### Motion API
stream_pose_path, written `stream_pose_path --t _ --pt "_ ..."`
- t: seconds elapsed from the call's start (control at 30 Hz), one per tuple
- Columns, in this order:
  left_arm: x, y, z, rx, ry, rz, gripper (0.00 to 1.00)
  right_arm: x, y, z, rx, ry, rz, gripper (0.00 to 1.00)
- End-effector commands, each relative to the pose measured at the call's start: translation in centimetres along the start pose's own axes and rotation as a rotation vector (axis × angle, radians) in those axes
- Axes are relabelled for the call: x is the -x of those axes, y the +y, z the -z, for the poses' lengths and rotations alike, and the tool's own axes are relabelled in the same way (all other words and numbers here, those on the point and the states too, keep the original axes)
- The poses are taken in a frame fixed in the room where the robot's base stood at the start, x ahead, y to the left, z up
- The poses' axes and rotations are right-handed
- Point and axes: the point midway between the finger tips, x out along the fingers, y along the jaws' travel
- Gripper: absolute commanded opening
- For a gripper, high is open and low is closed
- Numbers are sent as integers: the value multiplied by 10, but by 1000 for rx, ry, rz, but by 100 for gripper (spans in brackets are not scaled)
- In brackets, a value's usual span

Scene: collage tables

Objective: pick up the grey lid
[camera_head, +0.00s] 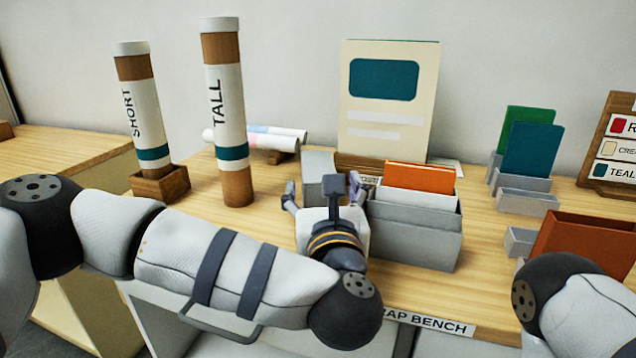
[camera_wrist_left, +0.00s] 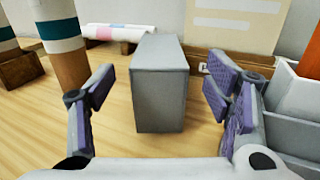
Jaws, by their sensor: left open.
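A plain grey box-shaped piece, the only thing here that looks like the grey lid (camera_head: 318,167), stands upright on the wooden bench. It also shows in the left wrist view (camera_wrist_left: 160,97), in the middle. My left gripper (camera_head: 323,187) is open, with one purple-padded finger to each side of the lid. In the left wrist view the left gripper (camera_wrist_left: 160,88) shows gaps between both pads and the lid, so it does not appear to touch it. The lid's lower part is hidden behind my gripper in the head view. My right gripper is out of view.
A grey sorter (camera_head: 415,238) with orange and white cards stands close right of the lid. A TALL tube (camera_head: 228,130) and a SHORT tube (camera_head: 140,110) stand left. A rolled print (camera_head: 270,140) and a cream board (camera_head: 385,125) are behind.

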Motion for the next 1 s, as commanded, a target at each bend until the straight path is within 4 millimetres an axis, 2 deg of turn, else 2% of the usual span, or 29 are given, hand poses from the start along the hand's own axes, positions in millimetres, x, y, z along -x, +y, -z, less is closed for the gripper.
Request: stream_pose_path --t 0.03,0.17,0.3,0.4,0.67,0.8,0.9,1.0 --pt "-9 2 -1 -3 1 -7 72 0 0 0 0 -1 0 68" --pt "-24 2 -2 -4 1 -7 72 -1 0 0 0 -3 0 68" --pt "-54 2 -2 -4 1 -7 72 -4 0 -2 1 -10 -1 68" --pt "-69 2 -2 -4 1 -6 72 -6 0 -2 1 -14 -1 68" --pt "-74 1 -3 -4 0 -3 72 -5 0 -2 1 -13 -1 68" --pt "-74 1 -3 -4 0 -3 40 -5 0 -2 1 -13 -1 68" --pt "-74 1 -3 -4 0 -3 20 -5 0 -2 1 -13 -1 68" --pt "-74 1 -3 -4 0 -3 20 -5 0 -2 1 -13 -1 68"
